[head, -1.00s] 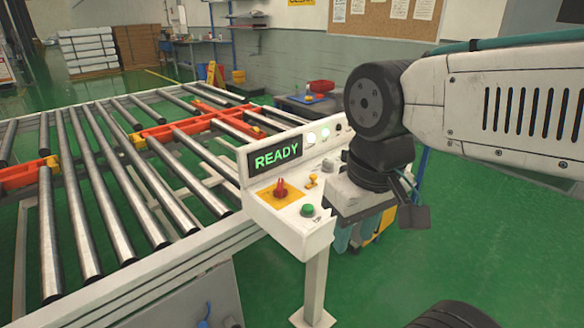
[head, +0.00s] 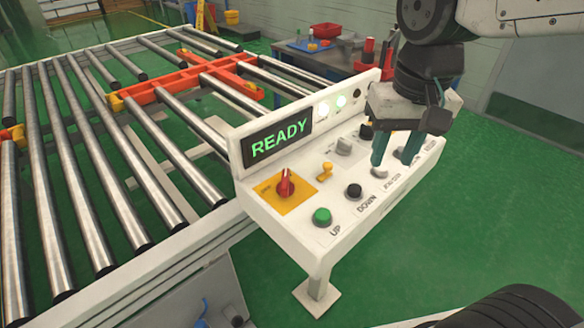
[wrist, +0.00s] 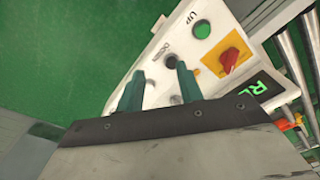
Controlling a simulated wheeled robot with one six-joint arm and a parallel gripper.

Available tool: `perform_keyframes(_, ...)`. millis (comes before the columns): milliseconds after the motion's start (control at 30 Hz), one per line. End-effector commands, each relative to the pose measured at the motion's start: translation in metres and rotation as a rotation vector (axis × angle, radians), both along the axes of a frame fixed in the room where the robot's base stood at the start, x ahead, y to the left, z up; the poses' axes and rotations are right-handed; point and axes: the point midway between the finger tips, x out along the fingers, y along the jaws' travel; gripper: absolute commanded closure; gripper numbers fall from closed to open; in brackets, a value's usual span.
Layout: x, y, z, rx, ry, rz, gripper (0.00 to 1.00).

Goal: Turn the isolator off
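The isolator is a red rotary knob (head: 285,184) on a yellow plate (head: 299,201) at the left end of the white control panel (head: 262,206). Its handle stands roughly upright in the head view. The display (head: 277,140) behind it reads READY in green. In the wrist view the red knob (wrist: 232,60) is at upper right, beyond the fingers. My gripper (head: 397,150) points down at the right part of the panel, well to the right of the knob. Its two teal fingers are apart with nothing between them, also in the wrist view (wrist: 156,80).
A green UP button (head: 322,216), a black DOWN button (head: 354,191), a small yellow control (head: 325,170) and a grey knob (head: 344,146) share the panel. A roller conveyor (head: 125,150) lies to the left. Green floor is clear in front and right.

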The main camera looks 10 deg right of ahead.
Motion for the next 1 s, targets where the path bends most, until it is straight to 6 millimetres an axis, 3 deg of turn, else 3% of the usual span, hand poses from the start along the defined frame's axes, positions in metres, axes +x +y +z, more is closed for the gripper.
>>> perform_keyframes(33, 0.021, 0.020, -0.004, 0.000, 0.020, -0.004, 0.64)
perform_keyframes(200, 0.074, 0.083, -0.022, -0.001, 0.050, -0.058, 0.64)
perform_keyframes(400, 0.105, 0.140, -0.045, -0.006, 0.068, -0.104, 0.64)
perform_keyframes(567, 0.112, 0.156, -0.056, -0.008, 0.073, -0.120, 0.64)
perform_keyframes(1000, 0.113, 0.156, -0.119, -0.008, 0.074, -0.123, 0.64)
